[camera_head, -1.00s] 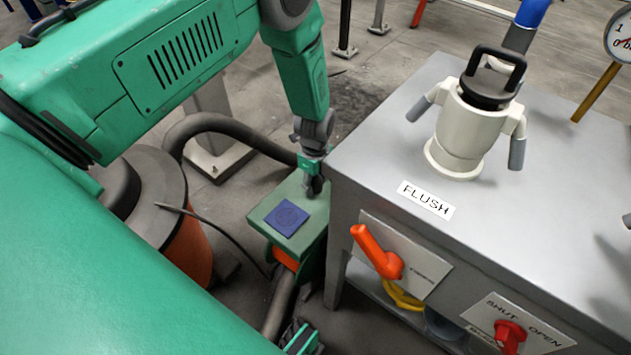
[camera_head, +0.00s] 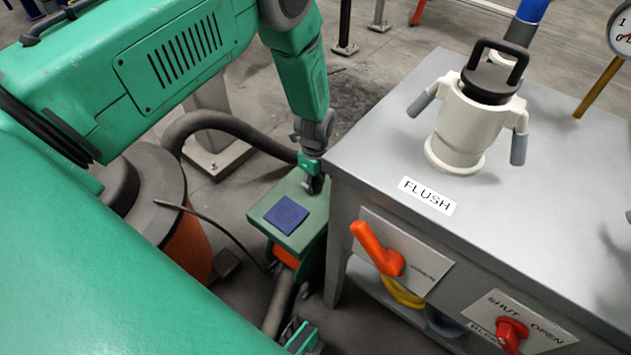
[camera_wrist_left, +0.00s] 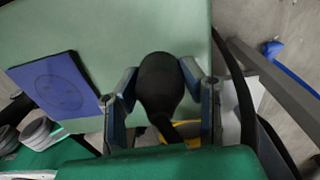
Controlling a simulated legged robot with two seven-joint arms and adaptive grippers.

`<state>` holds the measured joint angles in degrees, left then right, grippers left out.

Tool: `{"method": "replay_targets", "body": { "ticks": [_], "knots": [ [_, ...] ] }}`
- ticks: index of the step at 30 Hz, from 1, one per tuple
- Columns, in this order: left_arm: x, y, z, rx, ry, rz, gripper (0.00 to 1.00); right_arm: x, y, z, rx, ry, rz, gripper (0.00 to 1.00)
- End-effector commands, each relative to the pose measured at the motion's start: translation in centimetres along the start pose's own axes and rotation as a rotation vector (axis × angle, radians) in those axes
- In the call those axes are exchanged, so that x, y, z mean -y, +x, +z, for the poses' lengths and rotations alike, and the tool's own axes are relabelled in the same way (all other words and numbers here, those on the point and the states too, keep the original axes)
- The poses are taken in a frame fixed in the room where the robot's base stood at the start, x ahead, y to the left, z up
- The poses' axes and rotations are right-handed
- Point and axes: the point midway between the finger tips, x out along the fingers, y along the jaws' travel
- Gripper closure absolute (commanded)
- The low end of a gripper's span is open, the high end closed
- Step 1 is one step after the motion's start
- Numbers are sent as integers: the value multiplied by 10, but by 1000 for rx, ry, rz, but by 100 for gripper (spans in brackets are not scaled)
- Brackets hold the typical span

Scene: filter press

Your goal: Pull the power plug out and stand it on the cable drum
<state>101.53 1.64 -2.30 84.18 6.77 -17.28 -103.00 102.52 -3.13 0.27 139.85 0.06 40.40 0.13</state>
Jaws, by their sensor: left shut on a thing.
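The power plug is a dark, rounded body (camera_wrist_left: 158,82) in the left wrist view, with a dark cable running down from it. My left gripper (camera_head: 312,186) is shut on it, with one finger on each side in the left wrist view (camera_wrist_left: 162,92). In the head view the gripper is low beside the grey bench, at the back right edge of a green-topped stand (camera_head: 304,238). This stand, orange below, may be the cable drum; I cannot tell for sure. The fingers hide most of the plug there. I cannot tell whether the plug touches the stand.
A blue square pad (camera_head: 286,215) lies on the green top, clear of objects. The grey bench (camera_head: 365,150) rises close on the right, with a white pot (camera_head: 462,135) and an orange handle (camera_head: 377,249). An orange vessel (camera_head: 190,245) with a thick hose (camera_head: 235,130) stands left.

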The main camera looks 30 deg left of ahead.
Motion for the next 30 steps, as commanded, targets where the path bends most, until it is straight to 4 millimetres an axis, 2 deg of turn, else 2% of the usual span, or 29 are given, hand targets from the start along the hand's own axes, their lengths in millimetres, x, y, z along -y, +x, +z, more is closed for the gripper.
{"method": "replay_targets", "body": {
  "ticks": [3, 4, 6, 17, 20, 30],
  "knots": [
    [0, 0, 0, 0, 0, 0, 100, 0, 0, 0, 0, 0, 0, 100],
    [0, 0, 0, 0, 0, 0, 57, 0, 0, 0, 0, 0, 0, 100],
    [0, 0, 0, 0, 0, 0, 40, 0, 0, 0, 0, 0, 0, 100],
    [0, -4, 0, 0, 0, 0, 40, 0, -1, 2, -3, 0, 0, 100],
    [1, -16, 0, 0, 0, -2, 40, 0, -1, 2, -3, 0, 0, 100],
    [2, -86, 0, 0, -1, -2, 40, 0, -1, 1, -3, 0, 0, 100]
  ]
}}
